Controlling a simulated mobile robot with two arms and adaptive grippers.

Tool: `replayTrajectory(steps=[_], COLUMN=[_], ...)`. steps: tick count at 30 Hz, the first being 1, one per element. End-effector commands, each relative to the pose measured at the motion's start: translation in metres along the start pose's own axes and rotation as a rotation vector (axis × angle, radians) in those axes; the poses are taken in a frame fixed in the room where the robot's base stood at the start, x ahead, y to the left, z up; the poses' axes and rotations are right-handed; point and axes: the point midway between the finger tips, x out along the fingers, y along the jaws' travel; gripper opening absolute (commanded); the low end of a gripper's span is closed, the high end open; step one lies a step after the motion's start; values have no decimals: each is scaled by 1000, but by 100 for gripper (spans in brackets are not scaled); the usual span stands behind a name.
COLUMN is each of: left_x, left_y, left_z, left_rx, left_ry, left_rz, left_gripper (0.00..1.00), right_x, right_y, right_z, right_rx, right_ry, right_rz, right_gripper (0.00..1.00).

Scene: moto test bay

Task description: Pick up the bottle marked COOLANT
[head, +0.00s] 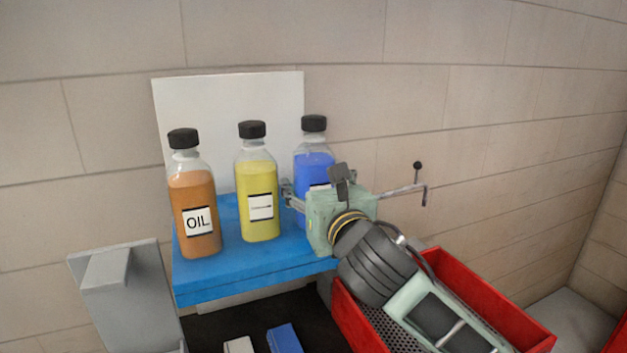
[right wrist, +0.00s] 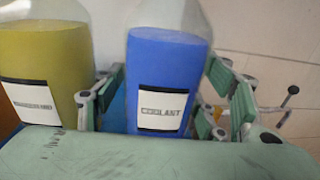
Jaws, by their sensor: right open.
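The bottle marked COOLANT (head: 312,163), with blue liquid and a black cap, stands upright at the right end of a blue shelf (head: 240,278). Its white label reads COOLANT in the right wrist view (right wrist: 162,100). My right gripper (right wrist: 165,90) is open, with one finger on each side of this bottle; I cannot tell whether they touch it. In the head view my right gripper (head: 312,200) hides the bottle's lower part. My left gripper is not in view.
A bottle with yellow liquid (head: 260,180) stands close left of the coolant, beside my finger. An orange-brown OIL bottle (head: 193,200) stands further left. A white panel (head: 225,100) is behind. A red tray (head: 480,290) lies below my right arm.

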Motion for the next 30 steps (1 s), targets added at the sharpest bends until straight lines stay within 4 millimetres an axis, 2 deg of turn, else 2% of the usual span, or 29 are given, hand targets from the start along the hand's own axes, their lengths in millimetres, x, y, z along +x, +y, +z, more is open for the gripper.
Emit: replayTrajectory(steps=[3, 6, 17, 26, 30], left_x=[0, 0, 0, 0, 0], left_y=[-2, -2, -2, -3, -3], left_z=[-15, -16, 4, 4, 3], left_rx=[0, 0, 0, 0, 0], left_ry=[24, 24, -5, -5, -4], left_rz=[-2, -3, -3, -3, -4], left_gripper=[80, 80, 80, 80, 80], right_x=[1, 1, 0, 0, 0], right_y=[0, 0, 0, 0, 0], right_z=[0, 0, 0, 0, 3], right_rx=[0, 0, 0, 0, 0], right_ry=[0, 0, 0, -1, -7], right_rz=[0, 0, 0, 0, 0], right_gripper=[66, 66, 34, 8, 6])
